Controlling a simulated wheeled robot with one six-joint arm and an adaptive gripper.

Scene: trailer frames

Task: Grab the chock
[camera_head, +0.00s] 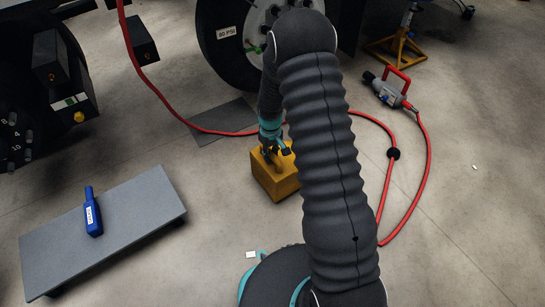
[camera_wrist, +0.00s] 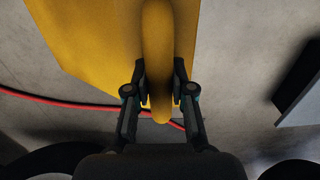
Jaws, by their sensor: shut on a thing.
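The chock (camera_head: 272,180) is a yellow block on the floor in front of the wheel, partly hidden by my arm in the head view. In the wrist view the yellow chock (camera_wrist: 88,38) fills the upper middle, with a rounded yellow handle (camera_wrist: 157,50) running down its centre. My gripper (camera_wrist: 160,98) has one finger on each side of the handle and is shut on it. In the head view my gripper (camera_head: 277,152) is at the top of the chock. Whether the chock touches the floor is hard to tell.
A large black wheel (camera_head: 225,45) stands behind the chock. A red hose (camera_head: 160,95) runs behind it to a grey tool with a red handle (camera_head: 388,90) at right. A grey low platform (camera_head: 140,200) with a blue bottle (camera_head: 92,215) is at left. A yellow stand (camera_head: 397,48) is at back right.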

